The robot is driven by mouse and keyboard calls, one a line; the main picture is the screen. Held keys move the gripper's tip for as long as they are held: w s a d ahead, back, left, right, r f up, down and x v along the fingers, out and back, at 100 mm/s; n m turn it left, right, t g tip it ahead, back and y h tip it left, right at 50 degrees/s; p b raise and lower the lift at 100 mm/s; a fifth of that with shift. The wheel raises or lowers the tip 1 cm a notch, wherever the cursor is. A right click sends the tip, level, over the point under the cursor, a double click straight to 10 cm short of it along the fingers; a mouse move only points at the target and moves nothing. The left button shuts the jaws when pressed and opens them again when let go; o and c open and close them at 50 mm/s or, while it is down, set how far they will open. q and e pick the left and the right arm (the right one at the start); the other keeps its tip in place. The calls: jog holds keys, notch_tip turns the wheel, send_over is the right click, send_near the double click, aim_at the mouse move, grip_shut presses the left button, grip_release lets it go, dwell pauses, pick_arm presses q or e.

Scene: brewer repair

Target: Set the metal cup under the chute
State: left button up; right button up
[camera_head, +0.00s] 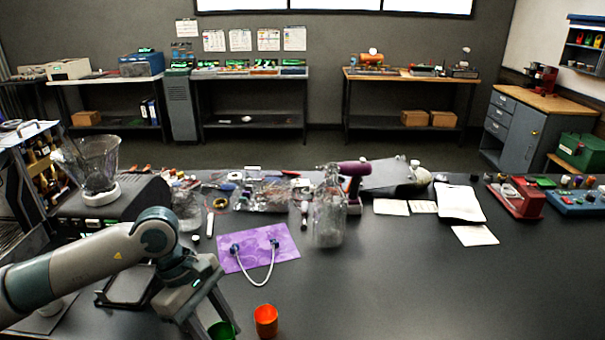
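I cannot make out a plainly metal-coloured cup. An orange cup (265,320) stands upright on the black table at the bottom edge, and a green cup (222,331) beside it is cut off by the frame. My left gripper (215,318) points down at the green cup, its fingers overlapping it in the picture. The fingers look spread, but whether they touch the cup is unclear. A dark machine with a glass hopper (98,162) stands at the left. Its chute is not clearly visible; my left arm covers part of that area. My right gripper is out of view.
A purple mat (258,248) with a white cable (262,283) lies right of my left gripper. A glass bottle (328,220) stands beyond it. Tools and parts clutter the table's back. The front right is clear.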

pick_arm(q)
jog(key=s+a+f+m+g+y+b, duration=0.2)
jog(key=s+a+f+m+y+b, duration=0.1)
jog(key=m, duration=1)
jog(key=shift+a+f+g+y+b, duration=0.45)
jog(key=shift+a+y+b, duration=0.15)
jog(key=shift+a+b, duration=0.35)
jog(key=shift+d, duration=0.1)
dwell(0.5)
jog(key=shift+s+d, duration=0.1)
jog(key=shift+d, duration=0.05)
dwell(0.8)
